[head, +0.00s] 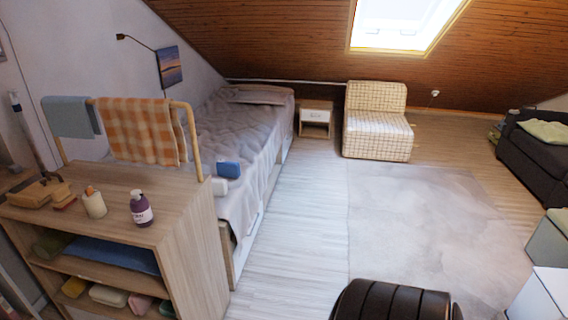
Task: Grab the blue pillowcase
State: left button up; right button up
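A blue folded cloth (110,253) lies on the upper shelf inside the wooden shelf unit (185,207) at the lower left. It looks flat and wide, and the unit's top partly overhangs it. A small blue item (228,169) sits on the bed near its front edge, above a white one. A blue-grey cloth (70,117) hangs on the rack at the far left. I cannot tell for certain which of these is the pillowcase; the shelf cloth looks most like one. Neither of my grippers is in view.
An orange checked cloth (140,130) hangs beside the blue-grey one. A purple bottle (141,208) and a cream bottle (94,203) stand on the unit. The bed (262,135) is behind it. A dark ribbed rounded object (390,301) is at the bottom. The floor between is clear.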

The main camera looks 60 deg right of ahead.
aim_at(232, 169)
jog(key=z, duration=1.6)
jog(key=i+l+u, duration=0.1)
jog(key=u, duration=0.6)
jog(key=i+l+u, duration=0.35)
jog(key=l, duration=0.3)
jog(key=i+l+u, duration=0.35)
jog(key=l, duration=0.45)
jog(key=i, duration=0.1)
